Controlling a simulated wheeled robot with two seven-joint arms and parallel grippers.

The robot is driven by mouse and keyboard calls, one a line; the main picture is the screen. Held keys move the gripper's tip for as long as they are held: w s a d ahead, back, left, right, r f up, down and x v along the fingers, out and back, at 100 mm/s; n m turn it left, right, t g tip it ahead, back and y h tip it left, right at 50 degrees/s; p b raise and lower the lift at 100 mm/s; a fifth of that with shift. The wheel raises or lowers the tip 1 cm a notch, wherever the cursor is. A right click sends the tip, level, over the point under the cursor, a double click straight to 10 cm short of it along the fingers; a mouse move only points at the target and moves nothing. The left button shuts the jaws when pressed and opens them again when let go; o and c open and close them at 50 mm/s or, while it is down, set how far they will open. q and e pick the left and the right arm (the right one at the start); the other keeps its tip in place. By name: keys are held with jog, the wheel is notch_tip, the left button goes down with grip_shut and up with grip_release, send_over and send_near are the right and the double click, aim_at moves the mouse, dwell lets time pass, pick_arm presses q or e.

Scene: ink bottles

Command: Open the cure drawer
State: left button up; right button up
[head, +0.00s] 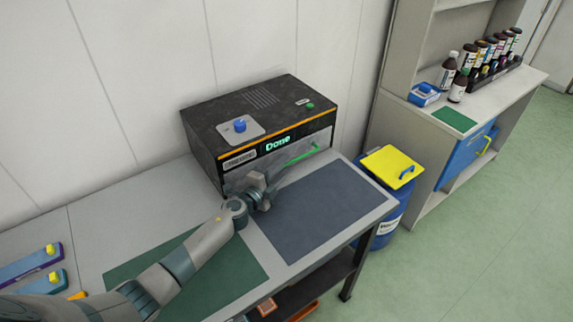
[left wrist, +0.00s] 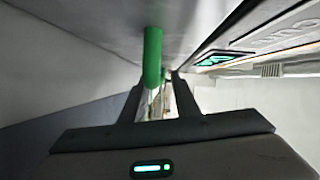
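The cure unit (head: 262,125) is a black box with an orange stripe and a lit "Done" display (head: 278,143). Its grey drawer front shows no visible gap in the head view. A green bar handle (head: 302,154) runs along that front; it also shows in the left wrist view (left wrist: 152,58). My left gripper (head: 268,184) is at the lower left of the drawer front, close to the handle. In the left wrist view my left gripper (left wrist: 158,88) has its fingers apart, with the green handle in line with the gap; contact cannot be told. My right gripper is not in view.
A dark blue mat (head: 325,208) and a green mat (head: 215,275) lie on the bench before the unit. A blue bin with a yellow lid (head: 392,166) stands right of the bench. A shelf with several ink bottles (head: 480,58) is at the back right.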

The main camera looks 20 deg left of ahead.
pick_arm(q)
jog(key=shift+x, duration=1.05)
jog(key=shift+c, duration=0.7)
grip_shut()
